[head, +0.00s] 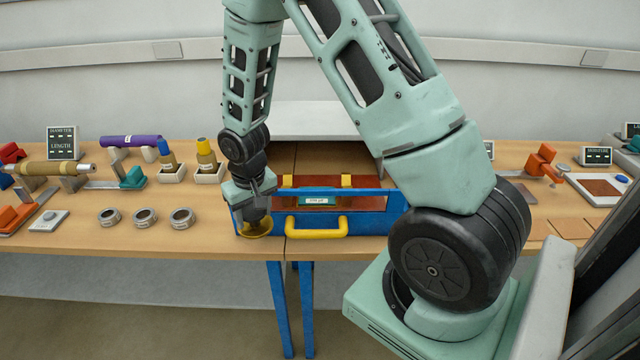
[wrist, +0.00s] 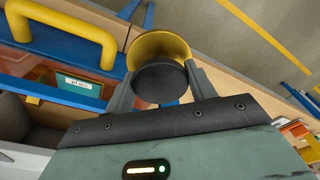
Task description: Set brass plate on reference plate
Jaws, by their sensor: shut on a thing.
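The brass plate (head: 255,231) is a round yellow disc with a black grip; in the wrist view its yellow rim (wrist: 158,47) and dark round grip (wrist: 160,84) show between the fingers. My gripper (head: 254,214) is shut on that grip, pointing down, with the disc below the fingers. The disc is in front of the left end of a blue frame; I cannot tell whether it touches anything. No part is clearly marked as the reference plate.
The blue frame (head: 375,226) has a yellow handle (head: 317,226) at its front, right of my gripper. Several metal rings (head: 182,218) and two bottles (head: 206,156) stand left. A brown square on a white tray (head: 600,187) is far right. My arm hides the bench's right middle.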

